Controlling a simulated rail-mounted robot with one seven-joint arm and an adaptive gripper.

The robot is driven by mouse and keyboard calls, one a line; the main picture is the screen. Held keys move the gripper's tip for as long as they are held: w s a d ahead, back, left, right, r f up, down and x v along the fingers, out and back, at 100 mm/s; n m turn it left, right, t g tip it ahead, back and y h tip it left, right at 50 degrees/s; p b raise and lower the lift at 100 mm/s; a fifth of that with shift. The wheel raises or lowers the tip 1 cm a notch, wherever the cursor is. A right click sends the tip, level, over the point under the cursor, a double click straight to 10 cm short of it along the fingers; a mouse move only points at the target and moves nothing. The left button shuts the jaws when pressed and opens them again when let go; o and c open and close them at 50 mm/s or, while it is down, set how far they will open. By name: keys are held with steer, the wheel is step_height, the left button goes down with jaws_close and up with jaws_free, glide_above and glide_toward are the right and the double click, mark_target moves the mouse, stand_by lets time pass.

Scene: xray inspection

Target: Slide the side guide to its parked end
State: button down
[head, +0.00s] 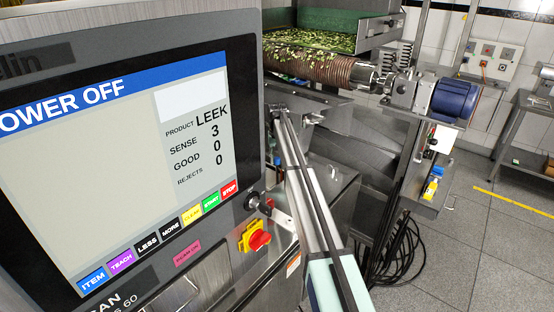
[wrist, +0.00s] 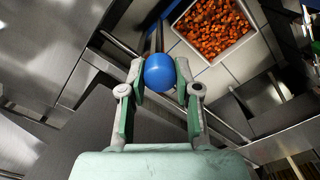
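In the wrist view my gripper (wrist: 160,75) has its two pale fingers on either side of a round blue knob (wrist: 159,72). Both fingertips appear to touch the knob, so it looks shut on it. A dark bar shows just beyond the knob, and metal rails (wrist: 122,47) run diagonally behind it. The knob appears to be the side guide's handle, but how it joins the guide is hidden. In the head view the knob and fingertips cannot be made out; long metal rails (head: 310,190) run beside the screen.
A large inspection screen (head: 110,170) reading POWER OFF fills the left of the head view. A red and yellow switch (head: 257,238) sticks out below it. A blue motor (head: 455,101) stands at right. In the wrist view a white crate (wrist: 183,48) holds orange pieces.

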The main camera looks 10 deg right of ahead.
steer(key=s+d+b, duration=0.1)
steer(key=s+d, duration=0.3)
steer(key=shift+s, duration=0.3)
steer(key=shift+f, duration=0.1)
steer(key=c, duration=0.8)
jaws_free()
steer(key=shift+d, duration=0.1)
